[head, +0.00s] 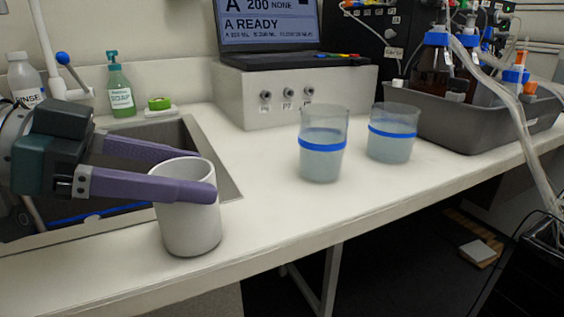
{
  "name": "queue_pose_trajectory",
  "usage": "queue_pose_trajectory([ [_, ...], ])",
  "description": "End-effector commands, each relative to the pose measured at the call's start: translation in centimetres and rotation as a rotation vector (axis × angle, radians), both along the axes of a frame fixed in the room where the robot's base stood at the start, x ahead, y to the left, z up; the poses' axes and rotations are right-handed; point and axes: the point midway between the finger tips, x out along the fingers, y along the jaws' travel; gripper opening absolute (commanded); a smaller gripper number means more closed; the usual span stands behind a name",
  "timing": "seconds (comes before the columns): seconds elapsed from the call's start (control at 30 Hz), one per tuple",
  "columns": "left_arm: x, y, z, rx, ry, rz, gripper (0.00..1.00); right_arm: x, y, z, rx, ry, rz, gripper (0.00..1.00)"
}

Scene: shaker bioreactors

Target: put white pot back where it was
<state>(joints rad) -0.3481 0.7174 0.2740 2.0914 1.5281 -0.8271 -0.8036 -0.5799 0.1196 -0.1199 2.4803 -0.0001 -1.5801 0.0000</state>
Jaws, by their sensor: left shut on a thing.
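The white pot (190,232) is upright at the front left of the counter, beside the sink. My left gripper (186,172) comes in from the left with its purple fingers on either side of the pot near its rim, shut on it. The near finger covers part of the pot's upper front. The pot's base looks to be at the counter surface, but I cannot tell if it touches. My right gripper is not in view.
Two clear cups with blue bands, one nearer (323,160) and one farther (392,146), stand mid-counter. A sink (215,165) lies behind the pot. A grey tray (465,132) with bottles and tubes is at the right. The counter (275,212) right of the pot is clear.

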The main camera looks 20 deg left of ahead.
Motion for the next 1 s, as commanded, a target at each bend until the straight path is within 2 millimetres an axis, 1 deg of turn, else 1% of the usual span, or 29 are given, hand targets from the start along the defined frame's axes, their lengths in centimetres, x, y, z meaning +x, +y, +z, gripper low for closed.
queue_pose_trajectory([
  [0.07, 0.0, 0.0, -0.3, 0.0, 0.0, 0.0, 0.16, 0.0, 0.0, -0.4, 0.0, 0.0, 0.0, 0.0],
  [0.1, 0.0, 0.0, -0.4, 0.001, -0.001, 0.0, 0.78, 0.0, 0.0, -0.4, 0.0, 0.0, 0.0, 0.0],
  [0.3, 0.0, 0.0, -0.2, 0.001, -0.001, 0.0, 1.0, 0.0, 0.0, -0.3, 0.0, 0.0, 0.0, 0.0],
  [0.5, 0.0, 0.0, -0.2, 0.001, -0.001, 0.0, 1.0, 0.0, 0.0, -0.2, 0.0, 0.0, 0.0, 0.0],
  [0.6, 0.0, 0.0, 0.3, 0.001, -0.001, 0.0, 1.0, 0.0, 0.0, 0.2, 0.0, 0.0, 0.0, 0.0],
  [0.67, -0.3, 0.3, 0.2, 0.0, 0.001, 0.001, 1.0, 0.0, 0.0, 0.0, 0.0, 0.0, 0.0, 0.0],
  [0.77, -1.3, 1.2, 0.6, 0.002, 0.004, 0.002, 1.0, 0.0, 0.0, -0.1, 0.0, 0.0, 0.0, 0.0],
  [1.0, -4.5, 4.0, 2.5, 0.001, 0.002, 0.003, 1.0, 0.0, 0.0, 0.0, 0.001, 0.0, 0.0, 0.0],
])
